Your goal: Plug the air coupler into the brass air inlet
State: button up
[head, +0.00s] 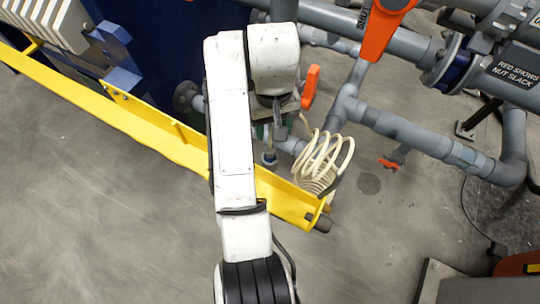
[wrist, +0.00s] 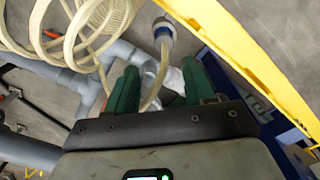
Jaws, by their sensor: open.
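My gripper (wrist: 160,84) is open, its two green fingers spread apart in the wrist view. A cream hose runs between the fingers in that view, and they do not close on it. Beyond the fingertips the hose leads to a pale fitting with a blue ring (wrist: 163,29), which looks like the air coupler. In the head view this fitting (head: 269,159) shows just below my gripper (head: 264,131), which is mostly hidden by my arm. The coiled part of the hose (head: 322,163) hangs to the right of it.
A yellow rail (head: 150,124) runs diagonally beside my gripper and ends near the coil. Grey pipes (head: 415,137) fill the right side, with an orange valve handle (head: 311,87) close to my wrist. The floor at lower left is clear.

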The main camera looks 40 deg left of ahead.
aim_at(270, 148)
jog(key=shift+f+b, duration=0.3)
jog(key=shift+f, duration=2.5)
jog(key=shift+f, duration=0.1)
jog(key=f, duration=0.3)
jog(key=f+p, duration=0.1)
jog(key=f, duration=0.1)
jog(key=shift+s+a, duration=0.15)
jog(key=shift+s, duration=0.2)
jog(key=shift+c, duration=0.5)
jog(key=c, duration=0.8)
notch_tip(270, 148, up, 10)
jog(key=shift+r+b, duration=0.1)
jog(key=shift+b, duration=0.3)
